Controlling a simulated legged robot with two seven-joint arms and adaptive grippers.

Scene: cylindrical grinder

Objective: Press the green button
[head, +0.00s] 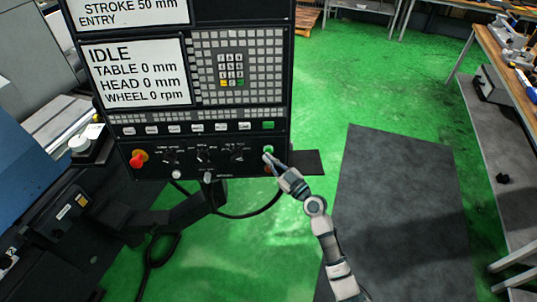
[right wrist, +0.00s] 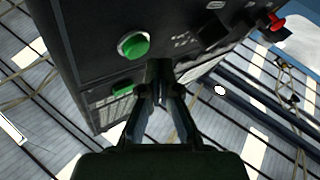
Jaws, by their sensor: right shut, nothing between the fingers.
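The round green button (right wrist: 133,45) with a pale rim sits on the black control panel (head: 228,167) in the right wrist view. In the head view a small green spot of it (head: 268,149) shows at the panel's lower right corner, partly covered by my right gripper (head: 270,158). In the right wrist view my right gripper (right wrist: 160,85) is shut and empty, its fingertips close to the panel, below and right of the button. I cannot tell whether they touch the panel. My left gripper is not in view.
A rectangular green key (head: 268,125) sits above the button. A red knob (head: 138,159) is at the panel's lower left. The screen (head: 137,72) reads IDLE. A dark shelf (head: 305,162) juts out right of the panel. A workbench (head: 505,70) stands at the right.

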